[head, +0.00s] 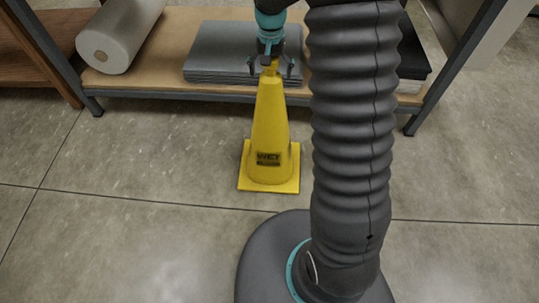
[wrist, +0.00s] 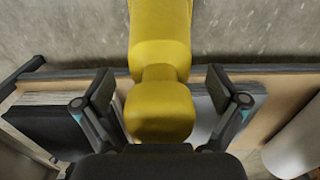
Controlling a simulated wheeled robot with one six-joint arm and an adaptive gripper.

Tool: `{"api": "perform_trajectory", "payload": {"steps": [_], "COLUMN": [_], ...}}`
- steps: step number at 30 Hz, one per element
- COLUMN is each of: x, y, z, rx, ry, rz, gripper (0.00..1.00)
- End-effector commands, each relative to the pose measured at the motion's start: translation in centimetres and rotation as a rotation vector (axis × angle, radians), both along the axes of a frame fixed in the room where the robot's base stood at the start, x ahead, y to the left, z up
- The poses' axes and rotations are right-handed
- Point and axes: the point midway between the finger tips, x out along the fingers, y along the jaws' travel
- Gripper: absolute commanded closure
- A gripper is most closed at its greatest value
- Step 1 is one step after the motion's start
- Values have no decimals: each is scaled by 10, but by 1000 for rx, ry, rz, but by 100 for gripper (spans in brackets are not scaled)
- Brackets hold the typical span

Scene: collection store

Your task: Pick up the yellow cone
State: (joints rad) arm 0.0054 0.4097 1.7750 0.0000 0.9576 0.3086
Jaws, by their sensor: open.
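The yellow cone (head: 269,125) stands upright on the concrete floor in front of a low shelf, with a dark "WET" label on its square-based body. My gripper (head: 270,72) is at the cone's tip, its fingers spread on either side. In the wrist view the cone's rounded top (wrist: 160,108) lies between the two open fingers of my gripper (wrist: 160,100), with a gap visible on each side. The cone's base is out of the wrist view.
The shelf (head: 150,84) behind the cone holds a grey stack of sheets (head: 215,55), a pale roll (head: 118,38) at left and a dark stack (head: 413,55) at right. The floor (head: 130,150) left of the cone is clear.

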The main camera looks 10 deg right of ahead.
Motion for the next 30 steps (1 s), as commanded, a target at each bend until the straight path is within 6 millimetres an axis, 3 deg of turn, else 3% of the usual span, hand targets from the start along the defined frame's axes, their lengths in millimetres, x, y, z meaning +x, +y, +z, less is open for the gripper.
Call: {"api": "perform_trajectory", "payload": {"steps": [10,21,30], "x": [0,0,1], "y": [0,0,1], "z": [-7,-7,-4], "rx": [0,0,0], "ry": [-1,0,-3], "rz": [0,0,0], "gripper": [7,99,100]}}
